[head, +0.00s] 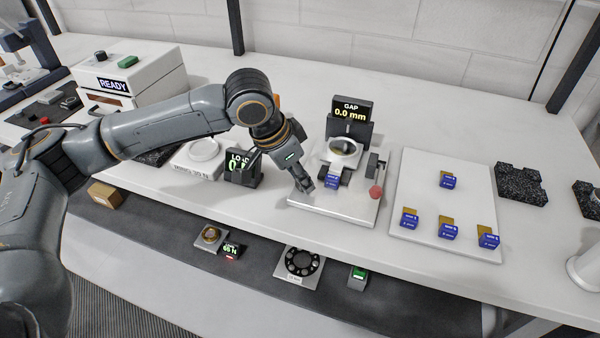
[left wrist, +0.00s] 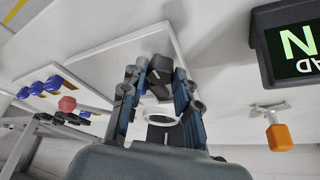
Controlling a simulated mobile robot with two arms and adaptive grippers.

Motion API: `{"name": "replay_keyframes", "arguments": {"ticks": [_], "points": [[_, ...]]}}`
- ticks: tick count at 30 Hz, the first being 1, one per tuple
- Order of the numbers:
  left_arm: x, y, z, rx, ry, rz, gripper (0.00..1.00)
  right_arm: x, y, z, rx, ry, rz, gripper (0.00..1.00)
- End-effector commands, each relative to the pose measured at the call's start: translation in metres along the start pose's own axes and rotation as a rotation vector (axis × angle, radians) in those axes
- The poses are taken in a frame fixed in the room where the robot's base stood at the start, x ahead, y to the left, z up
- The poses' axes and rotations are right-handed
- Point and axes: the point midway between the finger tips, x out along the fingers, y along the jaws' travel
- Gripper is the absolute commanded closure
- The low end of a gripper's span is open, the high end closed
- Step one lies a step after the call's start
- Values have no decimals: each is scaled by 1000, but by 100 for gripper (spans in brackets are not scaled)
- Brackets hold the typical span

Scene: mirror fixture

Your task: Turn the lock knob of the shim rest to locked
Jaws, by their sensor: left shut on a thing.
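The shim rest stands on a pale base plate (head: 350,212) on the bench, with a round mirror (head: 343,147) in a mount and a blue-tagged shim (head: 332,182) in front. My left gripper (head: 304,184) reaches down at the plate's left side. In the left wrist view its fingers (left wrist: 157,82) close around a small dark knob (left wrist: 160,66), which looks like the lock knob. The fingers hide part of it, so its exact angle is unclear. A red knob (head: 376,191) sits at the right of the plate, apart from the gripper. My right gripper is not in view.
A display (head: 352,109) behind the rest reads GAP 0.0 mm. A load display (head: 243,168) stands close left of my gripper. A white tray (head: 415,190) with several blue-tagged shims lies to the right. A READY box (head: 150,75) stands at the back left.

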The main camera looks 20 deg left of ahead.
Motion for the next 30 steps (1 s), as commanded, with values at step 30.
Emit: {"name": "replay_keyframes", "arguments": {"ticks": [30], "points": [[0, -5, -3, 765, -1, 326, 100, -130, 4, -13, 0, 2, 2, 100]]}}
